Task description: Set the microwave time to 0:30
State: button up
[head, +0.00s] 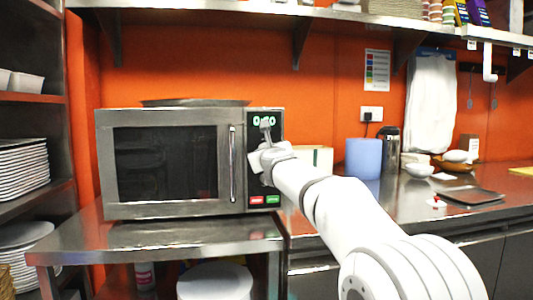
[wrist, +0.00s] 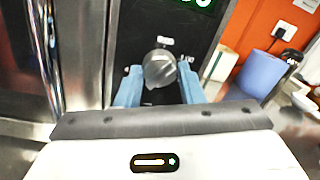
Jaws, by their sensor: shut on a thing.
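The microwave (head: 165,165) stands on a steel table at the left in the head view, its door closed. Its dark control panel is on the right side. The green display (head: 264,120) is lit, but its digits are partly covered and cannot be fully read; its lower edge also shows in the wrist view (wrist: 196,3). My gripper (head: 263,147) is at the panel below the display. In the wrist view its blue fingers are on either side of the round grey knob (wrist: 160,68), shut on it. The knob is mostly hidden in the head view.
A red button (head: 256,200) and a green button (head: 273,199) sit low on the panel. The vertical door handle (head: 232,163) is left of my gripper. A blue paper roll (head: 363,158) stands on the counter to the right. A shelf runs overhead.

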jog(key=shift+f+n, duration=0.1)
jog(key=shift+n, duration=0.6)
jog(key=o, duration=1)
jog(key=shift+s, duration=0.1)
jog(key=b+v, duration=0.2)
jog(key=v, duration=0.5)
jog(key=shift+s, duration=0.3)
jog(key=shift+d, duration=0.1)
